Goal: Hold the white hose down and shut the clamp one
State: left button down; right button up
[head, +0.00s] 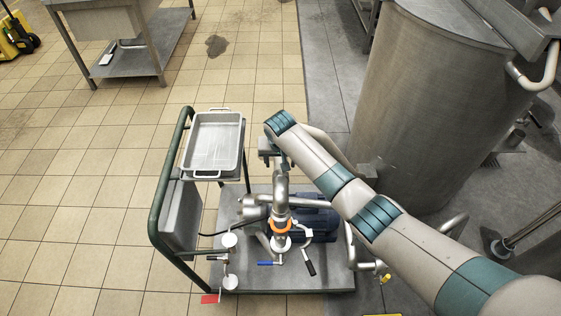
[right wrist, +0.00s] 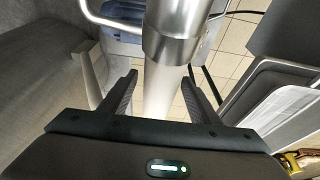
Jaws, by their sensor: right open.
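My right gripper (head: 268,152) is at the upper end of an upright metal-sleeved hose (head: 281,190) above the pump cart. In the right wrist view my right gripper (right wrist: 159,82) is open, with one finger on each side of the pale hose (right wrist: 157,97) below its metal sleeve (right wrist: 171,48). I cannot tell whether the fingers touch it. An orange ring (head: 281,226) sits at the hose's lower end, above a pale fitting. A bright metal handle (head: 302,230) lies beside the ring; I cannot tell whether this clamp is shut. My left gripper is not in view.
A green-handled cart (head: 160,203) carries a grey tray (head: 213,117), a blue pump motor (head: 318,222), and blue (head: 268,263) and black (head: 309,266) levers. A large steel vessel (head: 425,110) stands right.

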jog(key=c, duration=1)
jog(key=shift+c, duration=0.2)
